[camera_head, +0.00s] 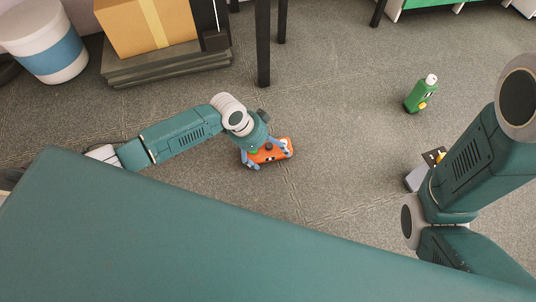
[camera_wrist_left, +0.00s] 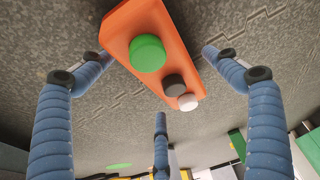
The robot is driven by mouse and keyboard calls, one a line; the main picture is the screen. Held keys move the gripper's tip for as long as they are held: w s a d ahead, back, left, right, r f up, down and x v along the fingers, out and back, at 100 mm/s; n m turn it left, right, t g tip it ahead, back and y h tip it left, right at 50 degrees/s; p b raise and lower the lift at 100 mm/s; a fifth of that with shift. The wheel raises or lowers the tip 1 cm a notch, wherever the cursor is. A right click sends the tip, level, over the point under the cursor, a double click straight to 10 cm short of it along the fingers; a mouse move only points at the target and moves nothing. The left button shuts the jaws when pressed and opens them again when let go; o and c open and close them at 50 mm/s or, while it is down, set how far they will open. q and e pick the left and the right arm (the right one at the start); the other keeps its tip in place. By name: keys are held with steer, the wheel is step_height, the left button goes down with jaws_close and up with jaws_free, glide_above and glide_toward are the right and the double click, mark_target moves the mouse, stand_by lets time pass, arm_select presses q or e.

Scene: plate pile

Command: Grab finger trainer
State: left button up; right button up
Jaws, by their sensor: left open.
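An orange block (camera_head: 269,152) lies on the floor near the middle of the head view. It looks like the finger trainer, though I cannot be sure. In the left wrist view the orange block (camera_wrist_left: 150,40) carries green, black and white round knobs. My left gripper (camera_head: 264,158) is open above it, with blue fingers on either side of the block. In the left wrist view my left gripper (camera_wrist_left: 155,62) has its side fingertips beside the block and a third finger below it. No grip on the block shows.
A green bottle (camera_head: 418,95) with a white cap stands at the right. A grey item (camera_head: 416,180) is partly hidden by my right arm. A cardboard box (camera_head: 146,25), a white and blue bucket (camera_head: 45,45) and a black table leg (camera_head: 263,45) stand at the back.

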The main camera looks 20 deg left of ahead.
arm_select(q)
steer(key=shift+w+d+f, duration=0.1)
steer(key=shift+f, duration=0.05)
steer(key=shift+c, duration=0.5)
steer(key=c, duration=1.4)
